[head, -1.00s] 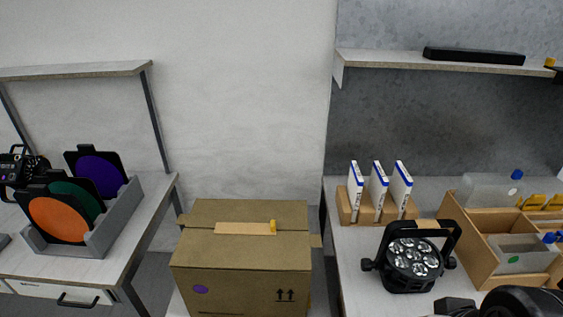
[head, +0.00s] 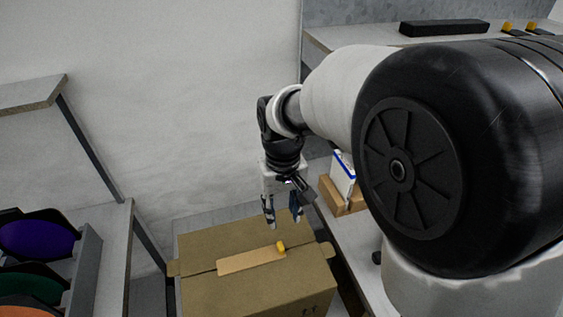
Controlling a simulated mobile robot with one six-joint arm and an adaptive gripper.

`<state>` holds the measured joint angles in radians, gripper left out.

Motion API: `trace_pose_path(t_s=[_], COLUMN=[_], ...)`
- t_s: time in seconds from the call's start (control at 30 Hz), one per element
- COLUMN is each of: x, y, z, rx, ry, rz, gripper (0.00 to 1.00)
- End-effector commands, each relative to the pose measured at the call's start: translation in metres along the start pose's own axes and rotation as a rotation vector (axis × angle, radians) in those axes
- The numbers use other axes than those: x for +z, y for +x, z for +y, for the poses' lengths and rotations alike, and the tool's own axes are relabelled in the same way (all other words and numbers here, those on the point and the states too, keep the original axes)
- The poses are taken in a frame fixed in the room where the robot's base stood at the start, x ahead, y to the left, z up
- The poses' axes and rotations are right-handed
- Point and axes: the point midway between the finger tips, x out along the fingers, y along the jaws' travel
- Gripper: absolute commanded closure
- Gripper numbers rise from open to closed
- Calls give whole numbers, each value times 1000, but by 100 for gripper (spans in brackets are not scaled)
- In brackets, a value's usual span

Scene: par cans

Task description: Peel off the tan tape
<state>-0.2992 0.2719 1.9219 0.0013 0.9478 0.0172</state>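The tan tape (head: 248,261) lies flat along the top seam of a brown cardboard box (head: 205,243). A small yellow tab (head: 281,247) stands up at the tape's right end. My gripper (head: 284,222) points down above the box, a little above and behind the yellow tab. Its two fingers are spread apart with nothing visible between them. It does not appear to touch the tab or the tape.
A grey rack with colored filter discs (head: 38,238) stands on the left table. A wooden holder (head: 341,196) with white boxes is on the right table, partly hidden by my arm. A shelf with a black bar (head: 444,27) is at upper right.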

Motion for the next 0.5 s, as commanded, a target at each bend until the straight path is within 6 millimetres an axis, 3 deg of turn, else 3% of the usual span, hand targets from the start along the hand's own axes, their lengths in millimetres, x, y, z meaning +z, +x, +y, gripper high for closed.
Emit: trace_pose_path(t_s=[0.5], x=[2], y=[106], z=[0], rx=[0], ry=[1], rz=[-5], gripper=[63])
